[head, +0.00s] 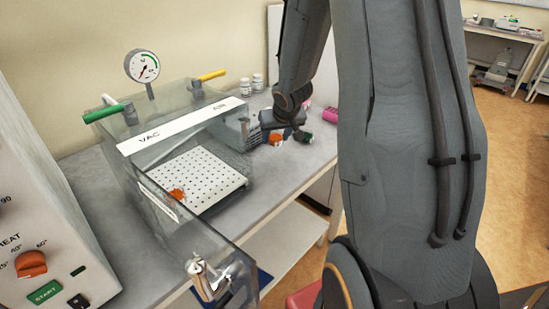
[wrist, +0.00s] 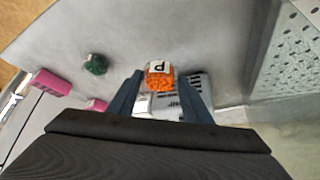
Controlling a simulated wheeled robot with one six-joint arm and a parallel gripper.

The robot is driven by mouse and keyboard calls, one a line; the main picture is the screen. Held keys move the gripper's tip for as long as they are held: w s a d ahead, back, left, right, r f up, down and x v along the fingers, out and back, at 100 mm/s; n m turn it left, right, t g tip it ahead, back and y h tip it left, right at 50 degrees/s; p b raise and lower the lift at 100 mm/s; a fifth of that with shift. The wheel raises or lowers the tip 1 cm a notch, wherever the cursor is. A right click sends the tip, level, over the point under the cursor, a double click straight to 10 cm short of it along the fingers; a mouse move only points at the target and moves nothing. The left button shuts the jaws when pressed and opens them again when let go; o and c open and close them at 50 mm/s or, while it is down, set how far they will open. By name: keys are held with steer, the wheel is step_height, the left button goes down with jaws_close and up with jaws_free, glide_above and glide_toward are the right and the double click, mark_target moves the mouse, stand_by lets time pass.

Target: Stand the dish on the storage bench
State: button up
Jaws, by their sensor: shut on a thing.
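The dish appears to be a small orange, grainy-looking piece with a white label marked P; in the wrist view it (wrist: 158,79) sits between the tips of my gripper (wrist: 159,82). In the head view this orange dish (head: 275,140) shows just below my gripper (head: 284,132), at the far end of the grey bench (head: 215,222). My gripper is shut on it, but the finger contact and any gap beneath the dish are hard to make out. I cannot tell which bench is the storage bench; another bench (head: 510,33) stands at the back right.
A green piece (head: 303,137) and a pink block (head: 330,115) are near my gripper. A clear vacuum chamber (head: 220,140) holds a perforated white shelf (head: 205,175) with another orange piece (head: 176,195). A grey vented box (wrist: 197,88) is close to my right finger. White bottles (head: 251,84) stand behind.

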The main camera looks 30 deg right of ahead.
steer(key=shift+f+b, duration=1.8)
steer(key=shift+f, duration=1.6)
steer(key=shift+f, duration=0.1)
steer(key=o, duration=1.1)
steer(key=shift+r, duration=0.2)
steer(key=p+v, duration=0.5)
steer(key=v, duration=0.7)
steer(key=s+a+g, duration=0.1)
steer(key=s+a, duration=0.4)
steer(key=s+a+r+n+g, duration=0.1)
steer(key=s+a, duration=0.4)
steer(key=s+a+n+g+y, duration=0.1)
steer(key=s+a+g, duration=0.1)
steer(key=s+a, duration=0.3)
steer(key=shift+s+r, duration=0.4)
